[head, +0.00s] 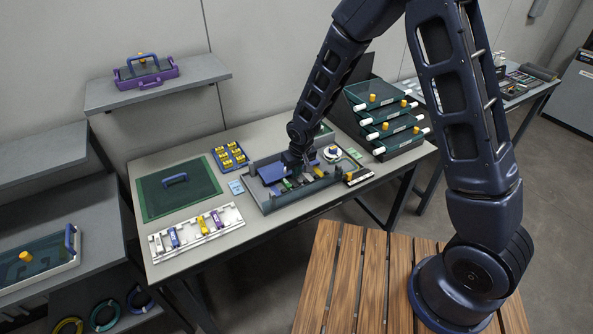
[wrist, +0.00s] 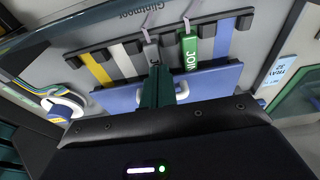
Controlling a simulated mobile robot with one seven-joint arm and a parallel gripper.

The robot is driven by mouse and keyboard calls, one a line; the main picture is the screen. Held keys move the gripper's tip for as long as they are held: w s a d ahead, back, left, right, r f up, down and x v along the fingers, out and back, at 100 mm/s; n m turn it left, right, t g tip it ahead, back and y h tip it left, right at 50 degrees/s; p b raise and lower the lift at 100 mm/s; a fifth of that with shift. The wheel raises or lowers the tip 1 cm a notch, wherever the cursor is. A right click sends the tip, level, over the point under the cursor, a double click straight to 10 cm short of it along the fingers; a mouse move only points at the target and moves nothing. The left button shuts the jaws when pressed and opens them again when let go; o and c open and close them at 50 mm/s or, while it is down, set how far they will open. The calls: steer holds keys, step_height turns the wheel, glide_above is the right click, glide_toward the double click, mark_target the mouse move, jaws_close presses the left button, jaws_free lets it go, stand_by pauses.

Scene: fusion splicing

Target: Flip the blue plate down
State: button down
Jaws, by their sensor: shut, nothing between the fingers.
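The blue plate (wrist: 218,82) spans the middle of the wrist view, with pale curved handle-like parts on it, partly hidden by my gripper. In the head view it shows as a blue panel (head: 272,172) in the grey tray (head: 268,205) on the work table. My gripper (wrist: 157,82) is shut and empty. Its dark green fingers overlap the plate's middle in the wrist view; I cannot tell if they touch it. In the head view my gripper (head: 294,164) is low over the tray, beside the plate, and its fingertips are hard to see.
A green JOIN tag (wrist: 190,52) and a grey tag hang over several coloured strips beside the plate. A white round device (head: 332,153) stands right of the tray. A white rack (head: 196,232), green mat (head: 152,200) and yellow-block tray (head: 229,157) lie left. Stacked trays (head: 385,120) stand right.

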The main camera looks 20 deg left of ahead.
steer(key=shift+r, duration=0.1)
step_height(320, 180, up, 4)
steer(key=shift+r, duration=0.1)
steer(key=s+d+r, duration=0.2)
steer(key=s+d, duration=0.5)
stand_by(0.3)
stand_by(0.3)
steer(key=w+d+r+m+t, duration=0.15)
steer(key=w+d+r, duration=0.25)
steer(key=d+r, duration=0.6)
steer(key=w+d+r+m, duration=0.3)
steer(key=w+d+r, duration=0.2)
steer(key=d+r, duration=0.5)
steer(key=s+d+r+m, duration=0.1)
steer(key=s+d+r, duration=0.2)
steer(key=d, duration=0.4)
steer(key=s+d+r+m+t+h, duration=0.1)
steer(key=s+d+r+m, duration=0.1)
steer(key=d, duration=0.4)
steer(key=s+d+r+m, duration=0.1)
steer(key=s+d+r, duration=0.3)
steer(key=s+d, duration=0.2)
steer(key=shift+s+d+r+h, duration=0.3)
steer(key=shift+d, duration=0.55)
